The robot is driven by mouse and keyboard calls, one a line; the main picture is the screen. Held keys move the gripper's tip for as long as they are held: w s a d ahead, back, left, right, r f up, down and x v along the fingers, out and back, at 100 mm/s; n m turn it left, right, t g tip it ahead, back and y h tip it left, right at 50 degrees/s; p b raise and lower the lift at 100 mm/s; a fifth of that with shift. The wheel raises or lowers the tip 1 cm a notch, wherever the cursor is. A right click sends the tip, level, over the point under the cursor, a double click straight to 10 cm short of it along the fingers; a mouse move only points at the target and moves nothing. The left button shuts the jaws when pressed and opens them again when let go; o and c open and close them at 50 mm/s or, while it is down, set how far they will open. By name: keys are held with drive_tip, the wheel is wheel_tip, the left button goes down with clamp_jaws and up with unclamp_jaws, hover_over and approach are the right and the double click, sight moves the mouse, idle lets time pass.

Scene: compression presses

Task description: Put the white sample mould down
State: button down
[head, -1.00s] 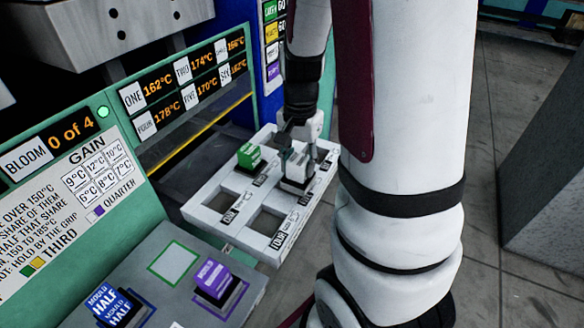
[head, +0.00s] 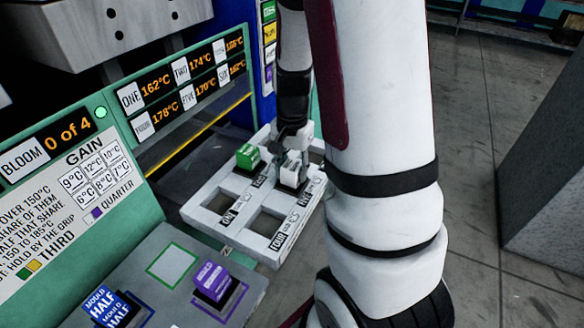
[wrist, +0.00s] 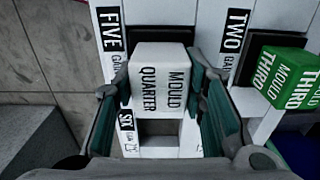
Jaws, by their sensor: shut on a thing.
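The white sample mould (head: 291,173), lettered MOULD QUARTER in the wrist view (wrist: 160,78), is between the fingers of my gripper (wrist: 166,100). My gripper (head: 296,140) is shut on it from two sides. The mould is upright at the FIVE cell of the white rack (head: 207,210), with a dark edge around its base. I cannot tell whether it rests on the cell floor or hangs just above it. An empty opening by the SIX label shows beside it in the wrist view.
A green mould (head: 248,156) stands in the TWO cell beside the white one. The near ONE and FOUR cells are empty. A blue mould (head: 108,306) and a purple mould (head: 212,280) stand on the grey bench (head: 185,312). The press panel borders the rack's left.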

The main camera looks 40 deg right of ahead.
drive_tip(key=c, duration=1)
unclamp_jaws()
wheel_tip(320, 180, up, 11)
drive_tip(key=p, duration=0.1)
drive_tip(key=s+a+r+n+t, duration=0.2)
drive_tip(key=s+a+r+n, duration=0.45)
drive_tip(key=a+r, duration=0.35)
drive_tip(key=s+a+n+t, duration=0.1)
drive_tip(key=s+a+n, duration=0.6)
drive_tip(key=s, duration=0.2)
drive_tip(key=shift+a+r+t, duration=0.4)
drive_tip(key=shift+s+n, duration=0.1)
drive_tip(key=shift+n, duration=0.15)
